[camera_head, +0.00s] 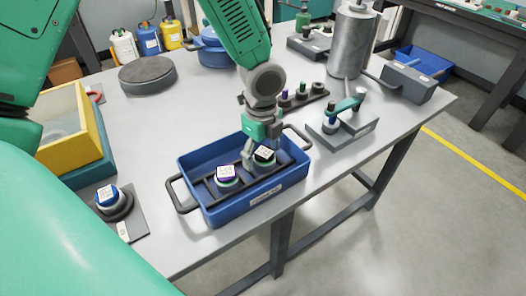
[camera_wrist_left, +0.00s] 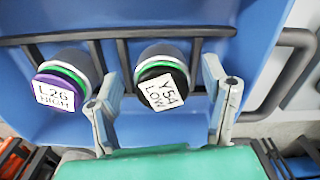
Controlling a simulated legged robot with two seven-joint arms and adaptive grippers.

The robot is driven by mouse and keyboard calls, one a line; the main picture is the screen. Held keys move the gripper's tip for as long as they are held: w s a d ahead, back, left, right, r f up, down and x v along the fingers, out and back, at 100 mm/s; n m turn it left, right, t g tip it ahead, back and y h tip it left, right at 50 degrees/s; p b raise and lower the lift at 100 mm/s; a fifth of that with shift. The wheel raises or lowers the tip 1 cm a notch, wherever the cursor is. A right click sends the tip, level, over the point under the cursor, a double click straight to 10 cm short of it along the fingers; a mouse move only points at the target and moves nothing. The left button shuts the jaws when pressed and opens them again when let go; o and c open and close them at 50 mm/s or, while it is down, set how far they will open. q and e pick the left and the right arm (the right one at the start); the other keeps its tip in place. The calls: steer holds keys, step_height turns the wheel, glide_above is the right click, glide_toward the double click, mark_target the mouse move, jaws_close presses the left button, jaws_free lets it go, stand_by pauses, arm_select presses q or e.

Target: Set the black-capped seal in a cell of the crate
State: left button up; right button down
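The black-capped seal (camera_head: 264,155) stands in a cell of the blue crate (camera_head: 250,197), on its right side in the head view. In the left wrist view its black cap (camera_wrist_left: 163,86) carries a white label reading "Y54 LOW", above a green band. My left gripper (camera_head: 254,157) is low over the crate at this seal. In the left wrist view its two fingers are spread, one on each side of the cap, with visible gaps. A purple-capped seal (camera_head: 226,175), labelled "L26 HIGH" (camera_wrist_left: 55,90), stands in the neighbouring cell. My right gripper is not in view.
A blue-capped seal (camera_head: 107,196) sits on a dark plate left of the crate. A yellow bin (camera_head: 72,130) stands behind it. A grey clamp fixture (camera_head: 342,129) and a rack of small parts (camera_head: 302,95) are to the right. The table middle is clear.

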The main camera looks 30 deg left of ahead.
mark_target(261, 150)
arm_select(q)
steer(key=shift+a, duration=0.15)
step_height(261, 150, up, 12)
steer(key=p, duration=0.2)
steer(key=shift+p, duration=0.3)
steer(key=shift+r, duration=0.2)
